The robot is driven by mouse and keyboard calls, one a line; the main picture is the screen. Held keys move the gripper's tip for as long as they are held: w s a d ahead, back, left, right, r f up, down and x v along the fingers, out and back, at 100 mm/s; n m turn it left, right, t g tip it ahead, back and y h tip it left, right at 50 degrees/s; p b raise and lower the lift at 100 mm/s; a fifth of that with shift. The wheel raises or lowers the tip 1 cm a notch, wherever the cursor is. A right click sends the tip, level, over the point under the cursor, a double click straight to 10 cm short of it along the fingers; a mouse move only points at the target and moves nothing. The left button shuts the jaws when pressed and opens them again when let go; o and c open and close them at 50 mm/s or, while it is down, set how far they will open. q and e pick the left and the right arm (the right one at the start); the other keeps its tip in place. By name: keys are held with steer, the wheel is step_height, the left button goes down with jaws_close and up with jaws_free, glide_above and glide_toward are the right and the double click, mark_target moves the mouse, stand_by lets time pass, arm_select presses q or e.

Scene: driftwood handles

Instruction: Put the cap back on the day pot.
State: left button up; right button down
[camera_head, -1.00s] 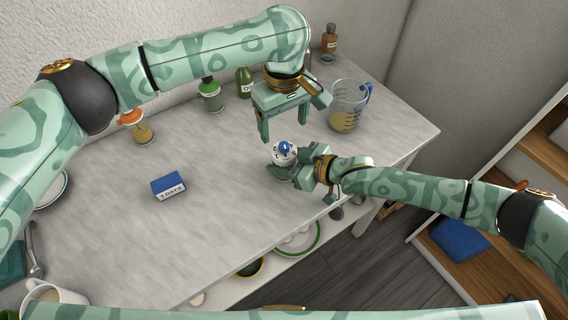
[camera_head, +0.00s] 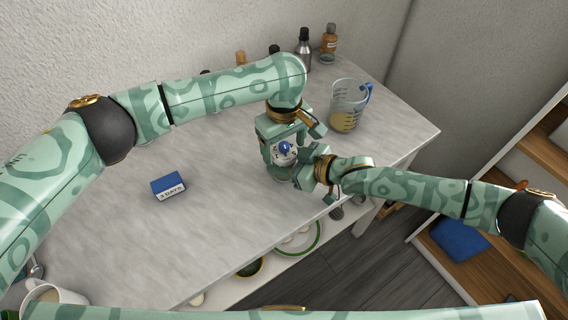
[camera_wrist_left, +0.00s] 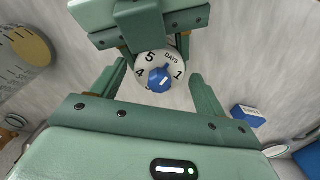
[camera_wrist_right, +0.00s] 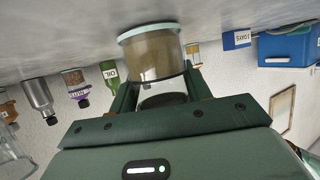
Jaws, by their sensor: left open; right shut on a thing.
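The day pot (camera_wrist_right: 152,55), a clear jar with brownish contents, stands on the table in the right wrist view, which is upside down. My right gripper (camera_wrist_right: 158,88) is shut on it. A white dial cap (camera_wrist_left: 147,59) with day numbers and a blue pointer knob shows from above in the left wrist view, at the pot's top; how firmly it sits I cannot tell. It also shows in the head view (camera_head: 285,157). My left gripper (camera_wrist_left: 155,85) is open above, its fingers on either side of the cap, apparently not touching it.
A blue "3 DAYS" block (camera_head: 168,186) lies on the table (camera_head: 215,215) at left. A measuring jug (camera_head: 346,105) with yellow contents stands behind to the right. Bottles line the wall, partly hidden by my left arm. The table's front edge is close to the pot.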

arm_select(q)
steer(key=shift+f, duration=0.2)
steer(key=c, duration=1)
steer(key=shift+o, duration=0.2)
steer(key=m, duration=0.3)
steer(key=o, duration=1)
steer(key=shift+c, duration=0.2)
steer(key=shift+o, duration=0.6)
steer(key=shift+d, duration=0.1)
